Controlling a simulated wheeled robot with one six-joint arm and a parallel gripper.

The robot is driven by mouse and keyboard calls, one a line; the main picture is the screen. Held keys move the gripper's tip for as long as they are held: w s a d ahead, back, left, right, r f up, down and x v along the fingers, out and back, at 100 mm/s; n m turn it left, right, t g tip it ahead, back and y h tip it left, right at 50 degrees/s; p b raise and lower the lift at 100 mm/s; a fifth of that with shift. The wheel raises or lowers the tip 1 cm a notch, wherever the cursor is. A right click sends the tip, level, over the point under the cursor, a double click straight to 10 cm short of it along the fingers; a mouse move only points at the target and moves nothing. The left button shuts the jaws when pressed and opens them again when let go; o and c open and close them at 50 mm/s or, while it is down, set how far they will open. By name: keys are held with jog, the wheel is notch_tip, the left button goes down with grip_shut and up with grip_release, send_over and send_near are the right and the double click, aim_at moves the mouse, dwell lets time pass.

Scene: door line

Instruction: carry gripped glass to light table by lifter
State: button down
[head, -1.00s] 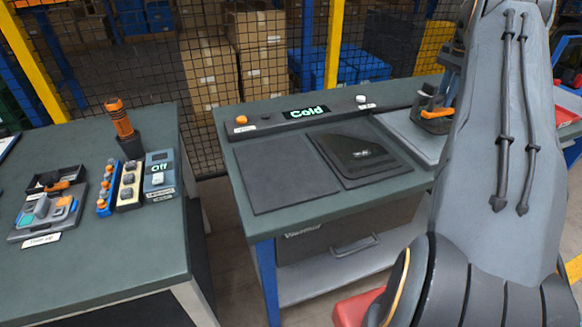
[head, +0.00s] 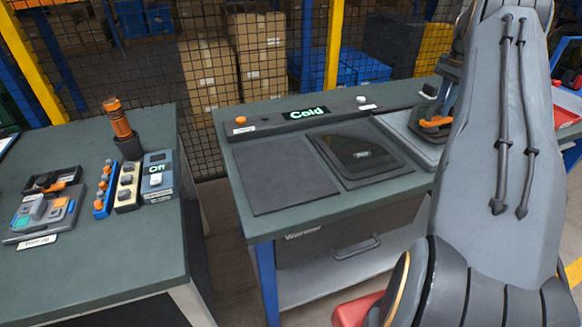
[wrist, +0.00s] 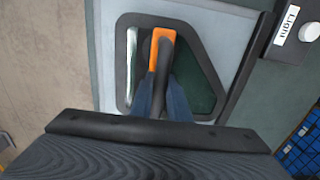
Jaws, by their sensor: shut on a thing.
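My gripper (wrist: 160,92) is shut on the lifter (wrist: 160,62), which has an orange and black handle, in the wrist view. The lifter (head: 436,124) also shows in the head view, partly behind my arm. Below it in the wrist view is a dark green glass pane (wrist: 200,92) with a black border. The pane lies over the pale grey panel of the light table (wrist: 108,45). I cannot tell whether the pane touches the panel. In the head view the light table (head: 392,124) is largely hidden by the lifter and my arm.
Another dark pane (head: 362,153) lies on the bench, right of a bare dark pad (head: 285,175). A display (head: 306,113) behind reads "Cold". The left bench (head: 80,262) holds an orange-handled tool (head: 118,120), a switch box (head: 157,173) reading "Off" and a tray (head: 45,212).

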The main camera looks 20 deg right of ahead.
jog(key=shift+f, duration=0.25)
dwell(0.3)
jog(key=c, duration=1.6)
grip_release()
jog(key=shift+f, duration=0.1)
